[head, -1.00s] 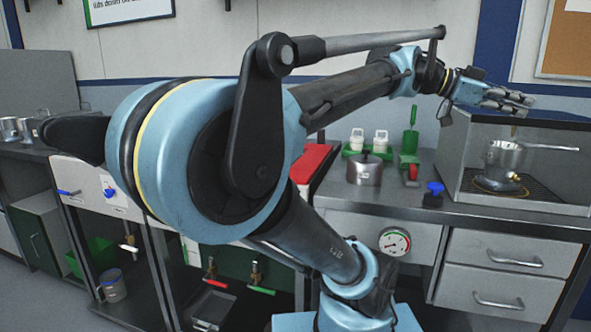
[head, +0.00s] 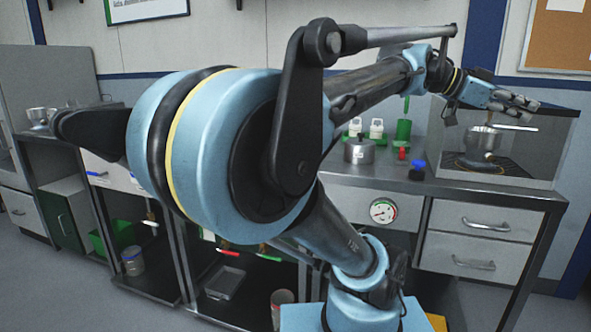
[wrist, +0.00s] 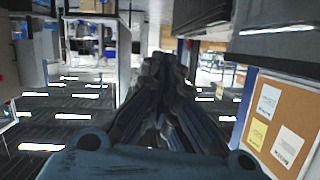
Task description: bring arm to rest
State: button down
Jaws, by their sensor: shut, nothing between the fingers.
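My gripper (head: 515,104) is at the end of my raised blue and black arm, at the upper right of the head view. Its fingers are together with nothing between them, above and in front of the glass-sided enclosure (head: 560,147). In the wrist view my gripper (wrist: 165,65) points out into the room, its fingers close together and no object at their tips. The arm hides part of the counter and wall behind it.
A metal pot (head: 484,138) stands inside the enclosure on a dark grate. A lidded pot (head: 359,151) and a blue-handled item (head: 417,169) are on the counter (head: 400,186). Drawers (head: 480,217) are below. A corkboard (head: 560,45) hangs on the wall. Floor at the lower left is free.

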jog(key=w+a+f+n+t+y, duration=0.2)
jog(key=w+a+f+n, duration=0.15)
jog(key=f, duration=0.35)
jog(key=w+a+f+n+t+y, duration=0.1)
jog(key=w+a+f+n+y, duration=0.2)
jog(key=f, duration=0.4)
jog(key=w+a+f+n+t, duration=0.2)
jog(key=w+a+f+n, duration=0.25)
jog(key=f, duration=0.25)
jog(key=a+f+n+y, duration=0.4)
jog(key=a+f+n, duration=0.2)
jog(key=a+f, duration=0.3)
jog(key=a+f+n+t+y, duration=0.1)
jog(key=a+f+n+y, duration=0.4)
jog(key=a+f, duration=0.5)
jog(key=a+n, duration=0.1)
jog(key=a, duration=0.3)
jog(key=shift+a+n, duration=0.35)
jog(key=shift+n, duration=0.05)
jog(key=shift+w+f, duration=0.2)
jog(key=shift+w, duration=0.15)
jog(key=shift+d, duration=0.15)
